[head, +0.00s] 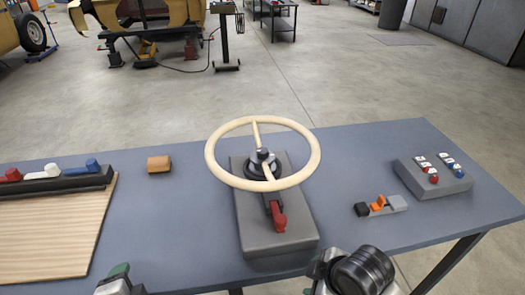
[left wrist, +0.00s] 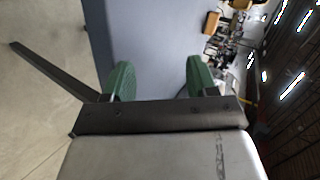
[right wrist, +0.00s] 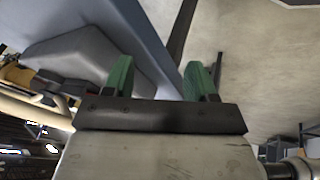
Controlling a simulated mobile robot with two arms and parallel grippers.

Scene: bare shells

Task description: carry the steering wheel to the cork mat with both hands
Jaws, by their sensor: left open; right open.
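The steering wheel (head: 255,185) is a cream ring with spokes and a dark hub. It sits on a grey stand (head: 285,236) with a red clamp lever (head: 279,217) at mid table. Part of its rim shows at the left of the right wrist view (right wrist: 30,110). A flat pale grained board (head: 45,240) lies at the left; I cannot tell whether it is the cork mat. My left gripper (left wrist: 160,80) is open and empty, low at the table's front left, apart from the wheel. My right gripper (right wrist: 160,80) is open and empty, near the front edge right of the stand.
A dark rack with coloured handles (head: 60,183) lies across the board's back. A tan block (head: 159,164) lies left of the wheel. A small orange-and-grey item (head: 381,206) and a grey switch box (head: 432,177) stand at the right. Blue-grey tabletop (head: 185,220) is clear between board and stand.

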